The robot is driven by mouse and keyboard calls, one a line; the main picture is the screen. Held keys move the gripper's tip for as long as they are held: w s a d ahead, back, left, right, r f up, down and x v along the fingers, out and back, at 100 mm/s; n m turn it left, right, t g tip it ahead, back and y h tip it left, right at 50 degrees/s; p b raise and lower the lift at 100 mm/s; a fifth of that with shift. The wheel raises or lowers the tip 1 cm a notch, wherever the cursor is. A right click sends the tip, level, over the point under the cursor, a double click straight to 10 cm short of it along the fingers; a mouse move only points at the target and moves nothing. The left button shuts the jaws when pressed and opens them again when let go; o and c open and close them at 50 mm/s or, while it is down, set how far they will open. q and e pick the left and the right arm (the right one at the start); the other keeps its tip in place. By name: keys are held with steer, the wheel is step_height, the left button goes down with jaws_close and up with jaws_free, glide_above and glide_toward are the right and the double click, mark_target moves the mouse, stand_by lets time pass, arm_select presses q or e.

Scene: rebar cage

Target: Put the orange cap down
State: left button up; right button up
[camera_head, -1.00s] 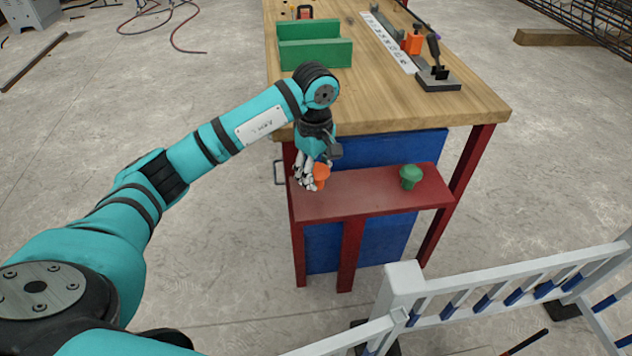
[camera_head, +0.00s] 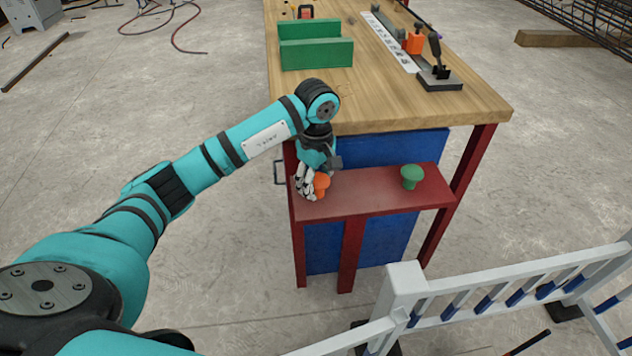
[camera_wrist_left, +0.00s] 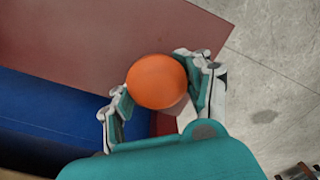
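The orange cap (camera_head: 321,183) is mushroom-shaped and sits low over the left end of the red shelf (camera_head: 365,200). My left gripper (camera_head: 311,187) points down at the shelf with its fingers on the cap. In the left wrist view the round orange top (camera_wrist_left: 157,81) lies between the two fingers (camera_wrist_left: 158,92), which touch its sides. Whether the cap's underside touches the shelf is hidden. A green cap (camera_head: 411,176) stands upright on the right part of the shelf. My right gripper is not in view.
The wooden table (camera_head: 395,110) rises behind the shelf, its edge close to my left wrist. A blue panel (camera_head: 385,150) is under it. A white barrier (camera_head: 405,290) stands in front. The shelf between the two caps is clear.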

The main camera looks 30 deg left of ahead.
arm_select(q)
steer(key=o, duration=0.4)
steer(key=shift+o, duration=0.3)
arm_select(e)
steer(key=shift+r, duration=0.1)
arm_select(q)
steer(key=shift+r, duration=0.1)
steer(key=shift+r, duration=0.2)
step_height(320, 180, up, 12)
steer(key=shift+f+p, duration=0.1)
steer(key=shift+p, duration=0.55)
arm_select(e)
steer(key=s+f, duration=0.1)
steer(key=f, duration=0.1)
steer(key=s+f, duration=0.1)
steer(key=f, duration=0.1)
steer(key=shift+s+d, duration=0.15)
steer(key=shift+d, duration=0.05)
